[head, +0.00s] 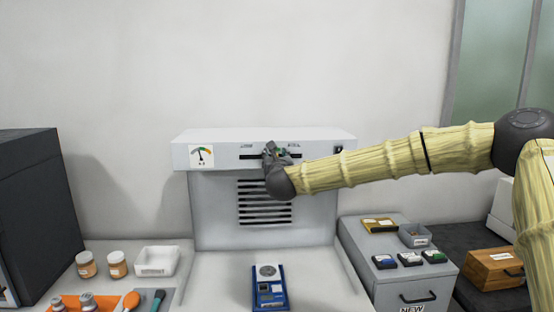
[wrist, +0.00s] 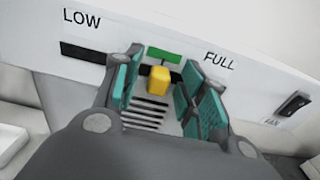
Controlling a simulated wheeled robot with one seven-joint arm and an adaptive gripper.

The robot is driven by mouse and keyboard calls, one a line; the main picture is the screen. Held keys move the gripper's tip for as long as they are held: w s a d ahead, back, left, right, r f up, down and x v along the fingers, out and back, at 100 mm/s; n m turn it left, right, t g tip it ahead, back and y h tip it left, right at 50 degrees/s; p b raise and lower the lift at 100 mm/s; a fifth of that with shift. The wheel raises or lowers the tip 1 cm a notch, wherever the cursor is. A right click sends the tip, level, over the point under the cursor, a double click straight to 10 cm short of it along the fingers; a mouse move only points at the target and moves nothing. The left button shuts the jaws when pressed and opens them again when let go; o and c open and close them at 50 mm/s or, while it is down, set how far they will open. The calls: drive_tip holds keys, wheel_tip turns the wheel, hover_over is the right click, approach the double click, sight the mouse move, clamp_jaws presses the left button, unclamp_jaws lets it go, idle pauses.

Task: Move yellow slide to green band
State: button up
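The yellow slide (wrist: 159,80) is a small block on the slot in the front panel of the white hood (head: 225,149). In the wrist view it stands just below the green band (wrist: 163,55), between the LOW and FULL labels. My gripper (wrist: 170,88) has its teal-padded fingers on both sides of the slide. A gap shows between the slide and each finger, clearest on the left. In the head view my gripper (head: 277,152) covers the slide and most of the band.
A dial (head: 201,156) is at the hood's left and a dark switch (wrist: 294,103) at its right. A blue balance (head: 270,288) stands below the hood. Jars (head: 117,265) and a white tray (head: 157,261) are at left, a grey cabinet (head: 405,276) at right.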

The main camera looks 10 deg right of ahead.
drive_tip(key=s+a, duration=0.1)
drive_tip(key=s, duration=1.1)
drive_tip(key=shift+a, duration=0.2)
drive_tip(key=s+a+f+n+g+y, duration=0.1)
drive_tip(key=s+a+f+n+g, duration=0.25)
drive_tip(key=f, duration=0.95)
drive_tip(key=s+a+f+n+g+y, duration=0.15)
drive_tip(key=s+f+n, duration=0.25)
drive_tip(key=f+n, duration=0.55)
drive_tip(key=s+a+f+n+g+y, duration=0.1)
drive_tip(key=s+a+f+n+y, duration=0.2)
drive_tip(key=f, duration=1.2)
drive_tip(key=s+d+f+n+g+h, duration=0.15)
drive_tip(key=s+f+n+g, duration=0.55)
drive_tip(key=s+f, duration=1)
drive_tip(key=s+d+f+n+g, duration=0.1)
drive_tip(key=s+d+f+n, duration=0.3)
drive_tip(key=s, duration=0.4)
drive_tip(key=s+d+f+n+g+h, duration=0.1)
drive_tip(key=s+d+f+n, duration=0.3)
drive_tip(key=s, duration=0.5)
drive_tip(key=s+d+f+n+g+b, duration=0.1)
drive_tip(key=s+d+f+n, duration=0.3)
drive_tip(key=s, duration=0.5)
drive_tip(key=shift+s+n+g+h, duration=0.25)
drive_tip(key=shift+n+g+h, duration=0.15)
drive_tip(key=shift+n+g, duration=0.55)
